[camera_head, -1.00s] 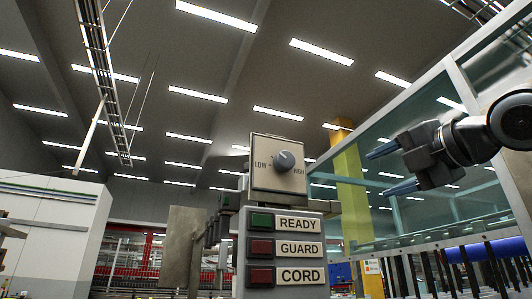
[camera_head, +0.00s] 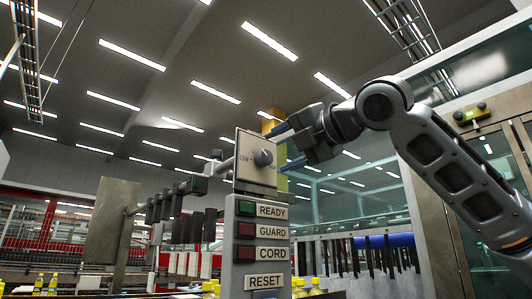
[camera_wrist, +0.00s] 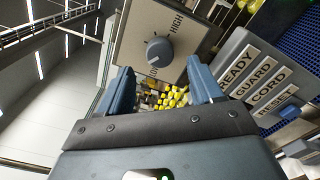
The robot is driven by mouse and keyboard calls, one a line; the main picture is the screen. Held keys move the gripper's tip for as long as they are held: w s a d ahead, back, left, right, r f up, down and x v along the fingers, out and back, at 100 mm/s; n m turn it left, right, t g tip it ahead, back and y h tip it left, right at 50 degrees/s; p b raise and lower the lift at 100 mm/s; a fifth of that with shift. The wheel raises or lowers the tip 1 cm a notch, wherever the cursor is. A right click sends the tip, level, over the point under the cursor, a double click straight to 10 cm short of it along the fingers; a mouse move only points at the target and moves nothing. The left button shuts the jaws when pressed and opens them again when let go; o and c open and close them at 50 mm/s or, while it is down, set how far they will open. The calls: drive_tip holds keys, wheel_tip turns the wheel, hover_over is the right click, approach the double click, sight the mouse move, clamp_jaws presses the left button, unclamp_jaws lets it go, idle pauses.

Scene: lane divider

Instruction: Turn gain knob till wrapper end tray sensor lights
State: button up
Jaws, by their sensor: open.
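The gain knob (camera_head: 262,157) is a dark round knob on a beige plate (camera_head: 244,169) marked LOW and HIGH. In the wrist view the knob (camera_wrist: 159,50) lies ahead of and between my open fingers, which are apart from it. My gripper (camera_head: 279,148) is open and empty, just right of the knob in the head view; it also shows in the wrist view (camera_wrist: 160,72). I cannot identify the wrapper end tray sensor or its light.
Below the plate is a grey panel with READY (camera_head: 272,211), GUARD (camera_head: 272,232), CORD (camera_head: 272,254) and RESET (camera_head: 265,282) labels. Yellow-capped bottles (camera_head: 45,284) stand at lower left.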

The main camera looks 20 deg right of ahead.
sight(267, 157)
drive_tip(key=shift+x, duration=2.25)
drive_tip(key=c, duration=1.1)
